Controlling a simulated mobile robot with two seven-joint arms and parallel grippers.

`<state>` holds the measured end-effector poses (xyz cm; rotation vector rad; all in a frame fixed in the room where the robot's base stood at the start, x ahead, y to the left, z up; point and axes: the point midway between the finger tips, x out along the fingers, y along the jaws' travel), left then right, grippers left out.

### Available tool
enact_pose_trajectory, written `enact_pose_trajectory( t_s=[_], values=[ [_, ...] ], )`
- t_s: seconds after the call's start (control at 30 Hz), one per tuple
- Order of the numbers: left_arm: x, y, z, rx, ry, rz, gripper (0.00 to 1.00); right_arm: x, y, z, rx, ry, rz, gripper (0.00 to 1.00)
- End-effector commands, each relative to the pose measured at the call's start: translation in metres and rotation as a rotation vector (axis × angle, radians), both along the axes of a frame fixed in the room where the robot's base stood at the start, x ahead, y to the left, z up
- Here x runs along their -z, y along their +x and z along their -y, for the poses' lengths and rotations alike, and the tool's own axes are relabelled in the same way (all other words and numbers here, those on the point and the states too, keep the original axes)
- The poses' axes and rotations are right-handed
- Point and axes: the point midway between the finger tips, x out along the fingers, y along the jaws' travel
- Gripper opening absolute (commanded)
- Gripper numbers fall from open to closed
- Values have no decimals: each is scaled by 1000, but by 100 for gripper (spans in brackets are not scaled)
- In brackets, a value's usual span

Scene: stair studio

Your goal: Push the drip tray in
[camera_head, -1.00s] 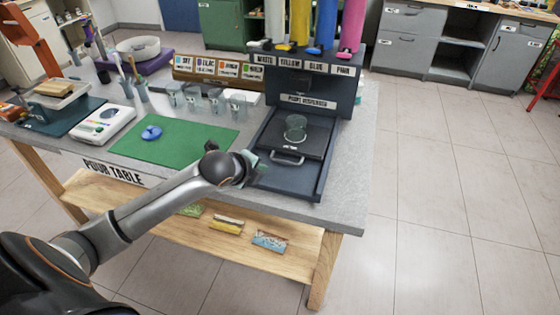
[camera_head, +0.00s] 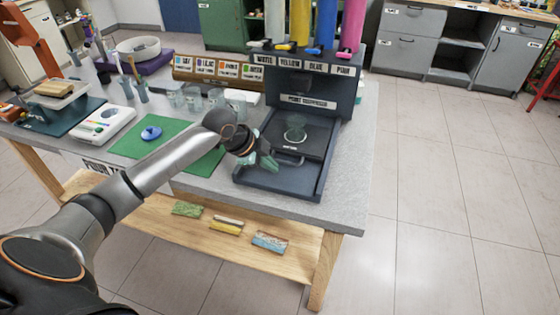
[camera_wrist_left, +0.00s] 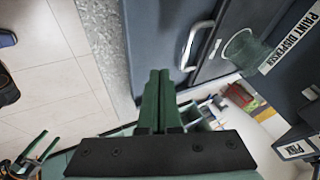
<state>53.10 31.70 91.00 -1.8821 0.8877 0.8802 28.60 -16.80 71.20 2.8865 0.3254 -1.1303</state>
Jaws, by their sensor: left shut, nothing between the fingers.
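The drip tray (camera_head: 312,146) is a dark plate in the paint dispenser's base, with a pale bar handle (camera_head: 289,161) at its front. A clear cup (camera_head: 295,131) stands on the tray. My left gripper (camera_head: 270,163) is shut and empty, just left of the handle; whether it touches cannot be told. In the left wrist view the shut green fingers (camera_wrist_left: 159,78) are near the handle (camera_wrist_left: 191,45), with a visible gap beside it. The tray (camera_wrist_left: 222,55) and cup (camera_wrist_left: 246,47) show there too. My right gripper is not in view.
The dispenser (camera_head: 312,95) rises behind the tray, with coloured paint tubes on top. A low dark frame (camera_head: 262,184) surrounds the tray. A green mat (camera_head: 205,160) with a blue object lies to the left, and several clear cups stand behind it. The tabletop right of the dispenser is clear.

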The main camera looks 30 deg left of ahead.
Motion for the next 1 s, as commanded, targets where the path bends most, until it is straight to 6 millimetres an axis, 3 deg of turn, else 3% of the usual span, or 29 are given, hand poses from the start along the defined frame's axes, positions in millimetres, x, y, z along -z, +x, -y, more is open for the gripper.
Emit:
enact_pose_trajectory(
  t_s=[0.1, 0.43, 1.0],
  values=[
    [23, 13, 8, 0, -3, -1, 0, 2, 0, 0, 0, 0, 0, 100],
    [28, 45, -2, 0, 0, 1, 0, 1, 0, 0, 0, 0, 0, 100],
    [29, 50, -4, 1, 2, 1, 0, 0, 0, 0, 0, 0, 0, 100]
  ],
)
